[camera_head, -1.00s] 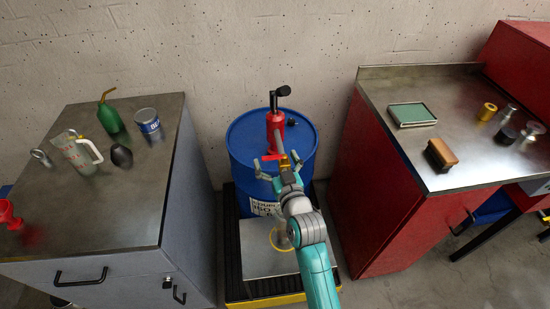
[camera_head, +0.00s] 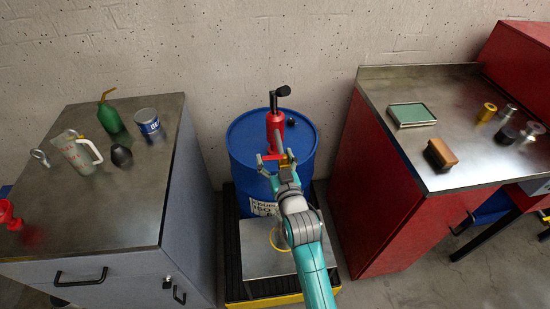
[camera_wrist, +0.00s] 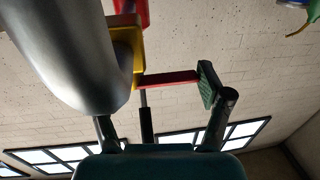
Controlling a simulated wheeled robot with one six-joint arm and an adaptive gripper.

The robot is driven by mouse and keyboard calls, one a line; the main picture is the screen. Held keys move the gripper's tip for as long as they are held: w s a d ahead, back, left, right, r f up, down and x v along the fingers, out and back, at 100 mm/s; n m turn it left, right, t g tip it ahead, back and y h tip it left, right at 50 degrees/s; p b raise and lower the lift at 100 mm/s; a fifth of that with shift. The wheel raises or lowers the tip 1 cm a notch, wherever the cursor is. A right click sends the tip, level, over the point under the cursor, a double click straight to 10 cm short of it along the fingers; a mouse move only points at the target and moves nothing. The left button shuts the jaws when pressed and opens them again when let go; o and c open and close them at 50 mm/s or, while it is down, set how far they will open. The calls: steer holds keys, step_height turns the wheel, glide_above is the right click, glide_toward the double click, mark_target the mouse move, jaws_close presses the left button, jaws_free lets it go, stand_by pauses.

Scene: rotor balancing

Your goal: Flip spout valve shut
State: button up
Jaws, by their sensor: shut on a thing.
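The red hand pump (camera_head: 275,124) stands on the blue drum (camera_head: 242,145), its grey spout reaching toward me. In the wrist view the grey spout (camera_wrist: 65,50) fills the left side. The spout valve has a yellow body (camera_wrist: 127,40) and a red lever (camera_wrist: 168,79) sticking out sideways to the right. My gripper (camera_head: 281,163) is at the valve, shut on it. In the wrist view the right finger pad (camera_wrist: 207,85) touches the lever's outer end. The left finger is mostly hidden behind the spout, so its contact cannot be seen.
A grey cabinet (camera_head: 130,215) with a jug, green oil can and tin stands left. A red cabinet (camera_head: 385,200) with a brush and small parts stands right.

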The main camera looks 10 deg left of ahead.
steer(key=shift+w+a+f+m+t+h, duration=0.1)
steer(key=shift+m+t+h, duration=0.1)
steer(key=shift+m+h, duration=0.3)
steer(key=shift+w+a+m+t+h, duration=0.1)
steer(key=shift+m+t+h, duration=0.15)
steer(key=shift+h, duration=0.45)
steer(key=o, duration=1.1)
steer(key=shift+s, duration=0.1)
steer(key=v, duration=1.2)
steer(key=shift+d, duration=0.15)
